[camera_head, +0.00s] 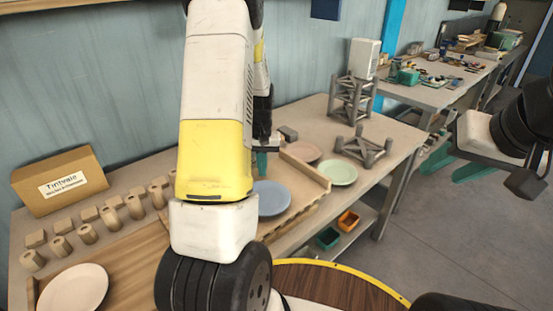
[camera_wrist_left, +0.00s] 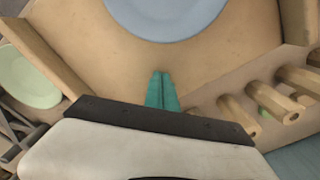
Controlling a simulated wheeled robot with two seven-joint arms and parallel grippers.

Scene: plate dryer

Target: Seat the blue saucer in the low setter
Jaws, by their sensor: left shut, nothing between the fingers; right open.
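The blue saucer (camera_head: 271,199) lies flat on a wooden tray, partly hidden behind my left arm in the head view. It also shows at the top of the left wrist view (camera_wrist_left: 165,14). My left gripper (camera_head: 261,164) is shut and empty; its teal fingertips (camera_wrist_left: 161,76) are just short of the saucer's rim in the wrist picture, with a visible gap. The low setter (camera_head: 363,148), a grey low frame with short posts, stands empty on the table right of the tray. My right gripper (camera_head: 455,165) is open and empty, off the table's right side.
A taller grey setter (camera_head: 352,97) stands behind the low one. Several wooden pegs (camera_head: 133,206) and a cardboard box (camera_head: 60,181) are left.

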